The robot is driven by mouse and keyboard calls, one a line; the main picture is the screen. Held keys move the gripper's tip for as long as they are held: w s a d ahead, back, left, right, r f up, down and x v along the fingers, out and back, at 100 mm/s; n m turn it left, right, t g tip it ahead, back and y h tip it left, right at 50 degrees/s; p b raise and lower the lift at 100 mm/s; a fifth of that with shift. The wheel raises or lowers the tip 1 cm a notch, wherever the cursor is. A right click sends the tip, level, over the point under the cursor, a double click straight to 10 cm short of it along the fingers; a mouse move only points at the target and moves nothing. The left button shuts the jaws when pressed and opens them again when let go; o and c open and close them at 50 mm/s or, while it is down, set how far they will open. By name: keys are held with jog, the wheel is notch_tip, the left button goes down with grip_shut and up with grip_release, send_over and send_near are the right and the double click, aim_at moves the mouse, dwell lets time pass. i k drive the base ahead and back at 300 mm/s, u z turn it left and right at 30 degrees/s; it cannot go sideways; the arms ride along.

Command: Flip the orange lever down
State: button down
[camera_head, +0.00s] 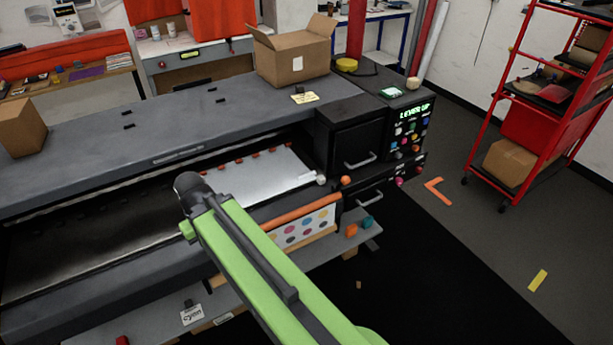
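A large dark grey printer (110,135) fills the left and middle. The green display (414,111) on its control panel reads "LEVER UP". A small orange knob (346,180) sits at the front, left of the lower drawer handle. A long orange bar (300,208) runs above a panel with coloured dots. I cannot tell which of these orange parts is the lever. My green arm reaches from the bottom towards the printer's open front, ending in a dark rounded part. No gripper fingers can be made out. The arm's end is left of the orange bar and knob.
An open cardboard box (293,58) and a yellow note (304,97) are on the printer top. A white sheet (255,178) lies in the printer opening. Orange and blue blocks (367,224) are on the lower shelf. A red rack (545,105) stands right, beyond open floor.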

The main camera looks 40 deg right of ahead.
aim_at(345, 180)
jog(key=u, duration=0.15)
jog(key=i, duration=0.95)
jog(key=u, duration=0.25)
jog(key=k, duration=0.6)
jog(key=z, duration=0.1)
